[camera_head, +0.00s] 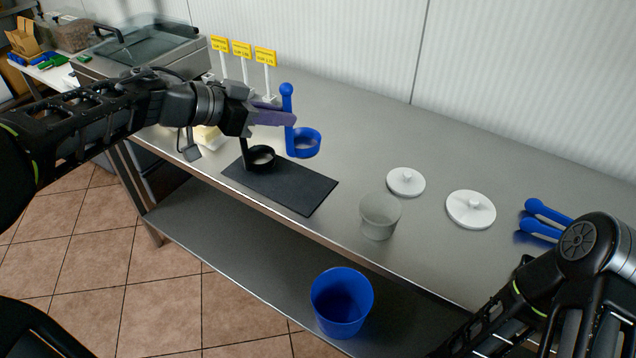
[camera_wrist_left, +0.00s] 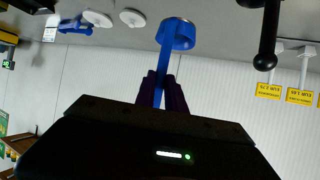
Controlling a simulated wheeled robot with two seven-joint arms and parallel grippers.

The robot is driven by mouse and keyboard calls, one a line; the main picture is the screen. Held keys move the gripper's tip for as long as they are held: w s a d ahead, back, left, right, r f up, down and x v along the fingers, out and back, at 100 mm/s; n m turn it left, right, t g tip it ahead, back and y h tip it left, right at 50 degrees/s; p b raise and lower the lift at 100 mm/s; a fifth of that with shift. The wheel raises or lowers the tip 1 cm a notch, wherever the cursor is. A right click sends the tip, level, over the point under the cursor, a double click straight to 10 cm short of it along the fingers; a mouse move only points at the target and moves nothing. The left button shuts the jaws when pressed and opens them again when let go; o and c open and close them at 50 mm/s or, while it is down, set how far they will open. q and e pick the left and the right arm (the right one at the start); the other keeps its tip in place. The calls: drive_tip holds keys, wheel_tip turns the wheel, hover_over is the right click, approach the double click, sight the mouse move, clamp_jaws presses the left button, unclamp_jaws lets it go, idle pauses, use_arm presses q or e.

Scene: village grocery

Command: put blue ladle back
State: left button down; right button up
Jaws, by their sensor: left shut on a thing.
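The blue ladle (camera_head: 288,137) is upright, its round cup at the bottom, near the far edge of a black mat (camera_head: 302,190). My left gripper (camera_head: 284,117) is shut on its handle with purple fingers. The ladle also shows between the fingers in the left wrist view (camera_wrist_left: 168,50). I cannot tell whether its cup touches the table. A black ladle (camera_head: 260,158) stands on the mat, its upper handle hidden by my gripper. It also shows in the left wrist view (camera_wrist_left: 267,45). My right arm is at the lower right; its gripper is out of view.
Three yellow price signs (camera_head: 242,50) stand behind my left gripper. A translucent tub (camera_head: 380,217), two white lids (camera_head: 406,182) and blue-handled tools (camera_head: 545,220) lie to the right. A blue bucket (camera_head: 341,305) is on the lower shelf. The table's middle back is clear.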

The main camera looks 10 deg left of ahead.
use_arm(q)
drive_tip(key=shift+f, duration=0.1)
drive_tip(key=shift+f+b, duration=0.9)
drive_tip(key=shift+f, duration=1.5)
wheel_tip(320, 180, down, 5)
drive_tip(key=shift+b, duration=0.95)
drive_tip(key=c, duration=1.4)
unclamp_jaws()
drive_tip(key=shift+f, duration=0.15)
